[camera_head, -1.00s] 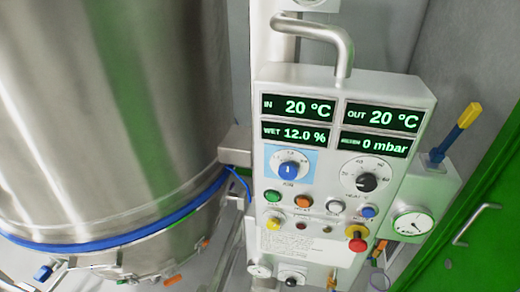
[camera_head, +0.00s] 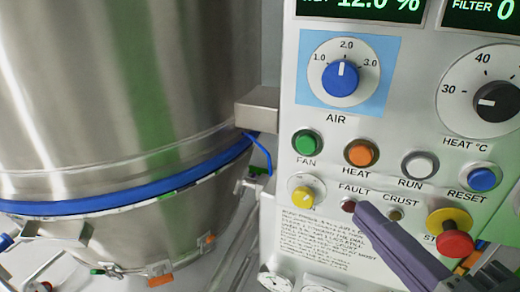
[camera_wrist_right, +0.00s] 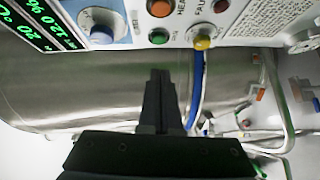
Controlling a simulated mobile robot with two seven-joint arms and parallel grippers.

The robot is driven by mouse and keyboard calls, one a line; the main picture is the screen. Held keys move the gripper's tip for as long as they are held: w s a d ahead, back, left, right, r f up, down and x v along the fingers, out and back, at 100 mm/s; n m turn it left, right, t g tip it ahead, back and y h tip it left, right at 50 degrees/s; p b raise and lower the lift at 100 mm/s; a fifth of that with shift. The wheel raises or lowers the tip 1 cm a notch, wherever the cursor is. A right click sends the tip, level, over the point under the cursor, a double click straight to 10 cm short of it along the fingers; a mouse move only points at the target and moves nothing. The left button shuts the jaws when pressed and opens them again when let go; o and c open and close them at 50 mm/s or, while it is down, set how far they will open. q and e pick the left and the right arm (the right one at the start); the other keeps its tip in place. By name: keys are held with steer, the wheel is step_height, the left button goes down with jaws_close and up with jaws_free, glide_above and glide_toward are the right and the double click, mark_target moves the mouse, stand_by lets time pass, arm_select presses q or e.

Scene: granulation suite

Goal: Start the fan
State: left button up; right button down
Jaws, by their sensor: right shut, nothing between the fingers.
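The green FAN button (camera_head: 307,142) is at the left of the button row on the white control panel, below the blue AIR knob (camera_head: 342,79). It also shows in the right wrist view (camera_wrist_right: 159,37). My right gripper (camera_head: 364,208) comes in from the lower right, its tips by the FAULT lamp (camera_head: 348,206), below and right of the FAN button. In the right wrist view its fingers (camera_wrist_right: 160,75) are shut and empty, pointing at the green button with a gap in the picture. My left gripper is not in view.
An orange HEAT button (camera_head: 361,153), a white RUN button (camera_head: 420,165) and a blue RESET button (camera_head: 483,179) continue the row. A yellow selector (camera_head: 302,196) and a red stop button (camera_head: 455,243) are below. A large steel vessel (camera_head: 110,90) fills the left.

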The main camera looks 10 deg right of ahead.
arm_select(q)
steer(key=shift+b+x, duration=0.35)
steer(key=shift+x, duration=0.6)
arm_select(e)
steer(key=shift+w+a+f+n+t+y, duration=0.1)
steer(key=shift+a+f+n+t+y, duration=0.2)
steer(key=shift+a+f+n+y, duration=0.5)
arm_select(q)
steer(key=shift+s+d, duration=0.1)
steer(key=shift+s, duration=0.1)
arm_select(e)
steer(key=shift+d+r, duration=0.15)
steer(key=shift+r, duration=0.1)
steer(key=p, duration=0.2)
glide_toward(299, 145)
steer(key=w+a, duration=0.2)
steer(key=w, duration=0.2)
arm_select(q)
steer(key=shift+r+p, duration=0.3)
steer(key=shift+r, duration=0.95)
arm_select(e)
steer(key=shift+w+d, duration=0.3)
steer(key=shift+w, duration=0.6)
